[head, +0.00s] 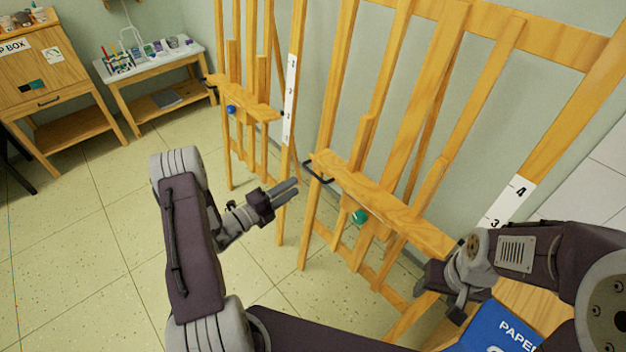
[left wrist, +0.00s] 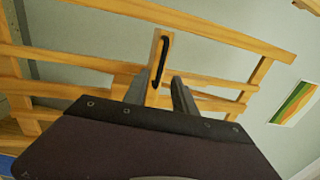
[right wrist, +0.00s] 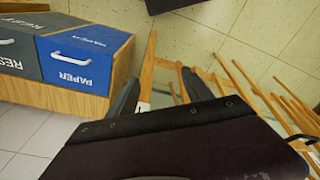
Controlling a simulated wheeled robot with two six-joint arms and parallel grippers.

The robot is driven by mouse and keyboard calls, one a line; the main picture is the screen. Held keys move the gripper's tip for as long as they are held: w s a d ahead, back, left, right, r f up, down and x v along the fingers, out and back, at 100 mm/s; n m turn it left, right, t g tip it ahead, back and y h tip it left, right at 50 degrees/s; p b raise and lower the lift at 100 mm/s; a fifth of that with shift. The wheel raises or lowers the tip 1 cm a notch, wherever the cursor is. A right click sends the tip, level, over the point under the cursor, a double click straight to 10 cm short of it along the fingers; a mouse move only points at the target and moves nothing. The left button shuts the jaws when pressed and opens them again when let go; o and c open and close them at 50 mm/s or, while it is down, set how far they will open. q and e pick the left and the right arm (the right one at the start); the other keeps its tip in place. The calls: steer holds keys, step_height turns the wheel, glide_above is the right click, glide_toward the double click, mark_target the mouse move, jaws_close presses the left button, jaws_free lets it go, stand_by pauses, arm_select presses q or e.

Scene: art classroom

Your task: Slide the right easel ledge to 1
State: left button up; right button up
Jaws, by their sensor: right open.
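The right easel's wooden ledge (head: 395,207) slopes across the head view, with a green knob (head: 359,217) below it and a black handle (head: 318,172) at its left end. A white number strip (head: 507,205) on the right post shows 4 and 3; my right arm hides its lower part. My left gripper (head: 294,188) is open and empty, just left of the handle. In the left wrist view the handle (left wrist: 160,62) appears between its fingers, apart from them. My right gripper (head: 440,290) is open near the ledge's right end. The right wrist view shows its spread fingers (right wrist: 162,95).
A left easel with a blue knob (head: 231,109) and its own number strip (head: 290,95) stands behind. A blue paper bin (head: 495,328) is at the lower right, close to my right arm. A supply table (head: 150,66) and wooden cabinet (head: 40,85) stand at left. Floor at left is clear.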

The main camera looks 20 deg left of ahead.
mark_target(313, 173)
arm_select(q)
steer(key=x, duration=0.9)
steer(key=shift+w+d+r, duration=0.1)
steer(key=shift+d, duration=0.05)
jaws_close()
stand_by(1.1)
